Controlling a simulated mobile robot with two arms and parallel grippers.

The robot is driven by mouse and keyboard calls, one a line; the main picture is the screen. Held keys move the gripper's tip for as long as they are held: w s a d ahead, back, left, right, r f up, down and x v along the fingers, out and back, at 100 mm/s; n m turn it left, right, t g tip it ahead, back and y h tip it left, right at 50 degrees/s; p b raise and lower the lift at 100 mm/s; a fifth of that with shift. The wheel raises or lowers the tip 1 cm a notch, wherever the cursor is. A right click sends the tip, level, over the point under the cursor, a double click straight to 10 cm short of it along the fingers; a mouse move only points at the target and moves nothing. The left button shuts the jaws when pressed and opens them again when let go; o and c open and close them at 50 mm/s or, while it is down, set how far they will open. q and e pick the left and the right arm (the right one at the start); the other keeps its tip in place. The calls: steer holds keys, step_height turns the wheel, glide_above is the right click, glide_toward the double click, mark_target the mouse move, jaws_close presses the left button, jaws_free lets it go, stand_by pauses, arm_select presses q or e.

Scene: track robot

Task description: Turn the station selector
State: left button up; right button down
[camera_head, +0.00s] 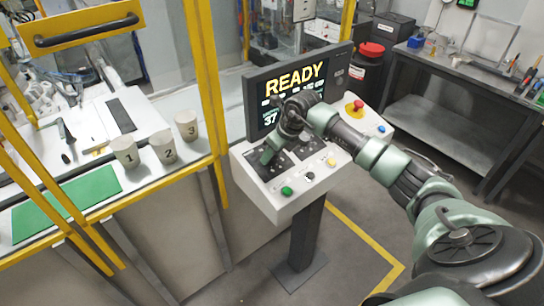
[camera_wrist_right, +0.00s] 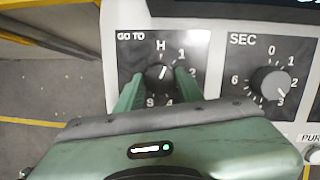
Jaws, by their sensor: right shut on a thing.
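The station selector is the dark knob (camera_wrist_right: 158,77) on the black plate marked GO TO, with H, 1, 2, 4 and S showing around it. Its white mark points up and slightly right, near H; the exact setting is hard to tell. My right gripper (camera_wrist_right: 158,88) has one green finger on each side of this knob and is shut on it. In the head view my right gripper (camera_head: 270,154) reaches down to the left part of the white console (camera_head: 258,190) and hides the knob. My left gripper is not in view.
A grey SEC knob (camera_wrist_right: 271,83) sits right of the selector, pointing near 3. The screen (camera_head: 296,88) behind reads READY. The console also has a green button (camera_head: 287,191), a yellow button (camera_head: 331,162) and a red emergency stop (camera_head: 358,106). A yellow-framed cell stands left.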

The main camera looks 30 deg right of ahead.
steer(key=m+h+b, duration=0.1)
steer(key=m+b, duration=0.2)
steer(key=m, duration=0.2)
steer(key=shift+a+f+m, duration=0.1)
steer(key=shift+m, duration=0.2)
steer(key=m+b, duration=0.3)
steer(key=m, duration=0.1)
steer(key=shift+a+m+h, duration=0.1)
steer(key=shift+m+h, duration=0.2)
steer(key=shift+h, duration=0.1)
steer(key=m+b, duration=0.2)
steer(key=m, duration=0.2)
steer(key=shift+w+m+h, duration=0.1)
steer(key=shift+m+h, duration=0.3)
steer(key=shift+r+m+g+h+b, duration=0.2)
steer(key=shift+m+b, duration=0.35)
steer(key=shift+m, duration=0.55)
steer(key=shift+r+m+g+h+b, duration=0.15)
steer(key=shift+m+b, duration=0.35)
steer(key=shift+m, duration=0.6)
steer(key=shift+f, duration=0.1)
steer(key=c, duration=0.9)
jaws_free()
